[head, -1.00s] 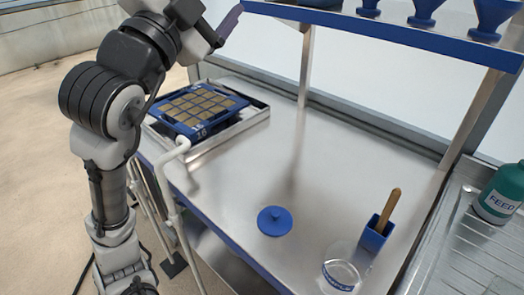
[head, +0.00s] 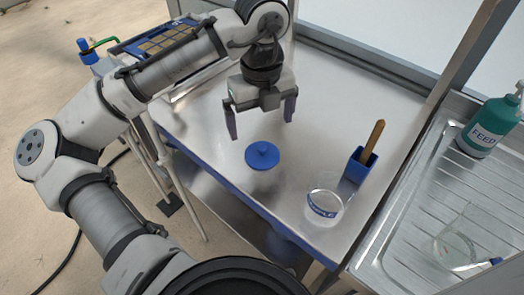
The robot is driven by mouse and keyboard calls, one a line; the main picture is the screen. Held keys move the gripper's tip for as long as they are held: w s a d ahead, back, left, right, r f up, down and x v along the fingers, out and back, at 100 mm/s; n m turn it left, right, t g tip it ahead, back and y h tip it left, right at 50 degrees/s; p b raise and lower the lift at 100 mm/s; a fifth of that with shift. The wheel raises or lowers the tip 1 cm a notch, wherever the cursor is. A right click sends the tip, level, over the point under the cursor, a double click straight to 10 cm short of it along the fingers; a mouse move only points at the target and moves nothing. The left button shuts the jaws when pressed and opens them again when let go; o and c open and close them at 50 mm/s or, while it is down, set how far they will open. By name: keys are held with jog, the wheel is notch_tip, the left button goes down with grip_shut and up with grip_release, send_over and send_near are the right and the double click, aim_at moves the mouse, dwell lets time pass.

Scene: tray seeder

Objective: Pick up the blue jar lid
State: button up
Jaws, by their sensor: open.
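The blue jar lid (head: 262,155) lies flat on the steel table (head: 200,125), with its round knob facing up. My gripper (head: 261,124) points down above the table, just behind and over the lid in the head view. Its two purple fingers are wide apart with nothing between them. The exact height of the fingertips above the lid is hard to tell.
A clear glass jar (head: 324,205) with a blue label stands right of the lid. Beside it is a blue holder (head: 360,165) with a wooden handle. A seed tray (head: 160,42) is at the back left. A green FEED bottle (head: 490,125) stands by the sink (head: 415,200).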

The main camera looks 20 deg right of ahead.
aim_at(262, 147)
notch_tip(262, 147, down, 9)
jog(key=shift+w+d+f+p, duration=0.1)
jog(key=shift+p, duration=0.35)
jog(key=c, duration=1.1)
jog(key=shift+o, duration=0.2)
